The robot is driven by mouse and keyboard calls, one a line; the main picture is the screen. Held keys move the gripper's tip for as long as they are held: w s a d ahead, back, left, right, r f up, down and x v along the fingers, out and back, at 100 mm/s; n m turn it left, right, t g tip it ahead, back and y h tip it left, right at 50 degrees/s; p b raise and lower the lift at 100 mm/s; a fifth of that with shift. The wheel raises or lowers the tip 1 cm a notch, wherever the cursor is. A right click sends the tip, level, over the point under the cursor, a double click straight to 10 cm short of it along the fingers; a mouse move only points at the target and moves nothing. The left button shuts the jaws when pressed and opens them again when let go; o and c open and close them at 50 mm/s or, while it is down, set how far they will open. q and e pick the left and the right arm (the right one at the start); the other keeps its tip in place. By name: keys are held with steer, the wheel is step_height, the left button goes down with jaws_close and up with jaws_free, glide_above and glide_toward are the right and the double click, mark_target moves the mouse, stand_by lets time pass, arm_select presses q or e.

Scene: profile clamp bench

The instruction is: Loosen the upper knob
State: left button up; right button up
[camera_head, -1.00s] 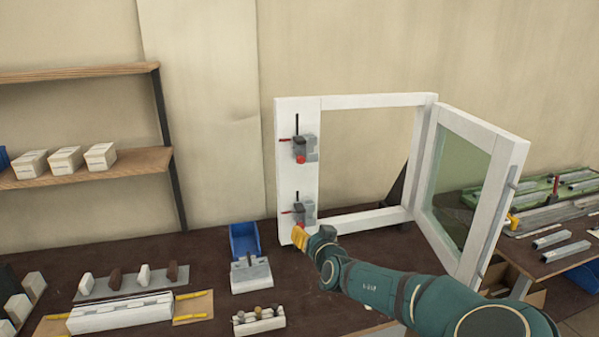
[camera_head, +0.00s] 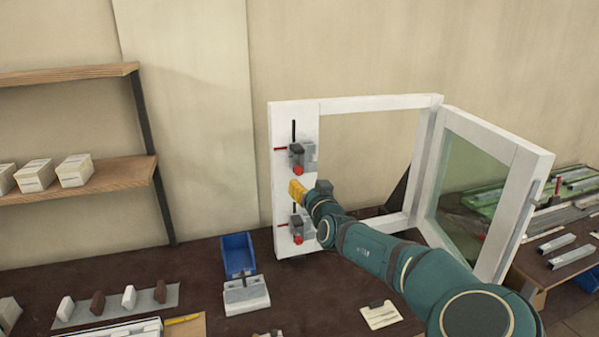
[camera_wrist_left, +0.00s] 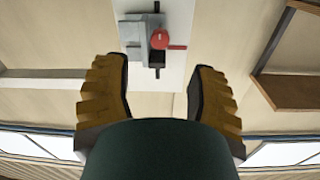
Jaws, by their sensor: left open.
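The upper clamp (camera_head: 300,152) is a grey block with a black rod and a red bar on the window frame's left post. Its red upper knob (camera_head: 297,169) faces outward. The clamp and its red knob (camera_wrist_left: 159,39) also show at the top of the left wrist view, ahead of the fingers and apart from them. My left gripper (camera_head: 297,190) has yellow fingers and is just below the upper knob in the head view. In the left wrist view it (camera_wrist_left: 163,92) is open, with nothing between its fingers. My right gripper is not in view.
A similar lower clamp (camera_head: 301,226) sits below my gripper, partly hidden by my arm. The window sash (camera_head: 535,195) stands open on the right. A blue bin (camera_head: 238,256) and a grey block fixture (camera_head: 246,296) stand on the bench. Shelves (camera_head: 105,178) are at left.

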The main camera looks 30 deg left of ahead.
mark_target(300, 172)
arm_select(q)
steer(key=p+x, duration=0.1)
steer(key=x, duration=0.8)
steer(key=shift+o, duration=0.2)
steer(key=shift+d, duration=0.1)
jaws_close()
